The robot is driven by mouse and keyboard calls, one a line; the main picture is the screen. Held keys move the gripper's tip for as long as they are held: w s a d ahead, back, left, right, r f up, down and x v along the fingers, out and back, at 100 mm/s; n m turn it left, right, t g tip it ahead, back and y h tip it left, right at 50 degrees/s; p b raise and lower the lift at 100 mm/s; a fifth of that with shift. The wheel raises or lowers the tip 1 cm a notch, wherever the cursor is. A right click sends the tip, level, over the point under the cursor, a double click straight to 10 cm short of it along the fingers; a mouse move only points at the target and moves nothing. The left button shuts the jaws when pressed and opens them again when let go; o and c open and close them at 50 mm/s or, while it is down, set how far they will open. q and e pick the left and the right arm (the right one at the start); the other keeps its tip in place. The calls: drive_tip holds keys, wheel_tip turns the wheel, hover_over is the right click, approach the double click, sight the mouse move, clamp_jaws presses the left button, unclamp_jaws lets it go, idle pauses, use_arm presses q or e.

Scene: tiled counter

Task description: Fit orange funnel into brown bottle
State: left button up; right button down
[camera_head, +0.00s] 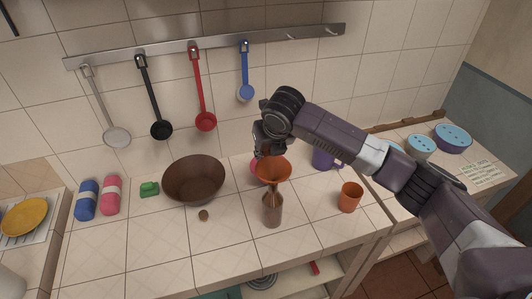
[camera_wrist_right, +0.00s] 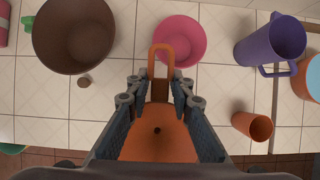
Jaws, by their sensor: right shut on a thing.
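The orange funnel (camera_head: 273,171) is upright, wide end up, at the middle of the counter. The brown bottle (camera_head: 272,212) stands upright directly below it. The funnel's spout lines up with the bottle's neck; I cannot tell whether its tip is inside the mouth or just above or in front of it. My right gripper (camera_head: 267,150) is shut on the funnel at its handle side. In the right wrist view the funnel (camera_wrist_right: 158,143) and its handle loop lie between the fingers of my right gripper (camera_wrist_right: 160,93); the bottle is hidden there. My left gripper is not in view.
A brown bowl (camera_head: 194,180) and a small brown cap-like disc (camera_head: 203,215) are to the left. A pink bowl (camera_wrist_right: 180,40) and a purple mug (camera_head: 323,158) are behind; an orange cup (camera_head: 350,197) is to the right. Ladles hang above. The counter front is clear.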

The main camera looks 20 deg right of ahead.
drive_tip(key=shift+f, duration=0.45)
idle(0.3)
drive_tip(key=c, duration=1.6)
unclamp_jaws()
drive_tip(key=v, duration=1.2)
drive_tip(key=shift+s+f, duration=0.1)
